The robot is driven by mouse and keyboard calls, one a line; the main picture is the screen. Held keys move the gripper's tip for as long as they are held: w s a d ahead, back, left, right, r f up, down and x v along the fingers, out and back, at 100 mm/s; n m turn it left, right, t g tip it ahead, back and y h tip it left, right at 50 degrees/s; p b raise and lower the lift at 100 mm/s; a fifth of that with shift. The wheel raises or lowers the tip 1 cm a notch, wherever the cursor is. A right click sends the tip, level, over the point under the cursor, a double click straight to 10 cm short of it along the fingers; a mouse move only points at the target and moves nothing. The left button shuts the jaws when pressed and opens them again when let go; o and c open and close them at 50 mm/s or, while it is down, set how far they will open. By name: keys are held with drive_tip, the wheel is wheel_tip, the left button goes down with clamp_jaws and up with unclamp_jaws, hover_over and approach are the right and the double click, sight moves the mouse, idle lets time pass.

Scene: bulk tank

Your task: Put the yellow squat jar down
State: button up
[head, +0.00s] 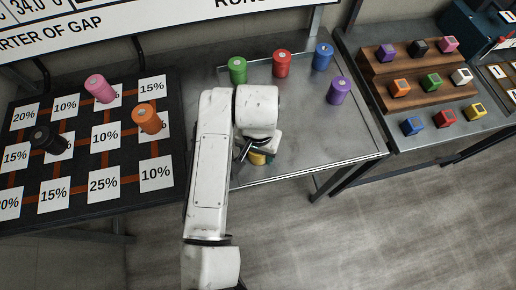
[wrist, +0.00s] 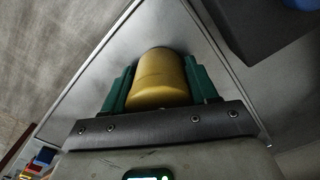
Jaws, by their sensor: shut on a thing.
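The yellow squat jar (wrist: 160,80) sits between the two green fingers of my gripper (wrist: 160,88) in the wrist view, with a finger against each side. In the head view the yellow jar (head: 257,158) shows only in part below my gripper (head: 258,150), near the front edge of the metal table (head: 330,152). My arm hides much of it there. I cannot tell whether its base touches the table.
Green (head: 237,70), red (head: 283,64), blue (head: 323,57) and purple (head: 339,90) jars stand on the metal table. A dark percentage board (head: 78,190) at left bears pink, orange and black jars. Coloured cubes stand at right. The metal table's right front is clear.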

drive_tip(key=shift+f, duration=0.1)
drive_tip(key=o, duration=1.1)
wheel_tip(320, 180, up, 12)
drive_tip(key=shift+r+b, duration=0.15)
drive_tip(key=shift+b, duration=0.25)
